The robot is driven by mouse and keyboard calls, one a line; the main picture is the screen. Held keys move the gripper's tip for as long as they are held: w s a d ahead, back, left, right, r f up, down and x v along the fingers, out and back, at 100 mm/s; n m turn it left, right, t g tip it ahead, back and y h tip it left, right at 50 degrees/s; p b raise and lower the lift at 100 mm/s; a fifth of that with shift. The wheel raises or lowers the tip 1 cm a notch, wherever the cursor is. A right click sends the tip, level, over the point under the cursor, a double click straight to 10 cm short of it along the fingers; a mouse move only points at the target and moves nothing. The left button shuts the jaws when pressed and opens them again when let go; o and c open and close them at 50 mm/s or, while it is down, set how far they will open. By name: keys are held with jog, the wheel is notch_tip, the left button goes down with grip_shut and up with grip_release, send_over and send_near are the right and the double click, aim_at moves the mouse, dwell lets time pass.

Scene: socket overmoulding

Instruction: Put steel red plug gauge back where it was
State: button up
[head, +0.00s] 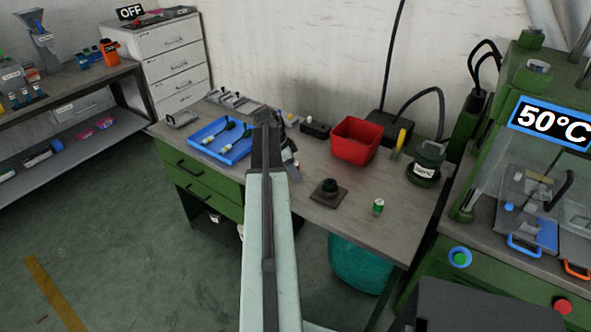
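My gripper (267,118) is at the far end of my arm, over the back part of the workbench (345,208). The arm hides what is under it, and the fingers are too small and dark to tell whether they are open or shut. I cannot make out a steel red plug gauge. A dark and grey piece shows just right of the arm, and I cannot tell whether it is held. Small parts (290,117) and a black block (315,129) are at the back of the bench, right of the gripper.
A blue tray (236,150) with green-handled tools lies left of the arm. Right of it are a red bin (355,140), a dark stand (329,190), a green-and-white cylinder (378,206) and a green pot (427,163). A green press (500,210) stands at far right.

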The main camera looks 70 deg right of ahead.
jog(key=shift+r+p, duration=0.25)
jog(key=shift+p, duration=0.05)
jog(key=p+v, duration=1)
jog(key=v, duration=0.1)
jog(key=shift+r+p, duration=0.4)
jog(key=shift+w+a, duration=0.1)
jog(key=shift+w, duration=0.1)
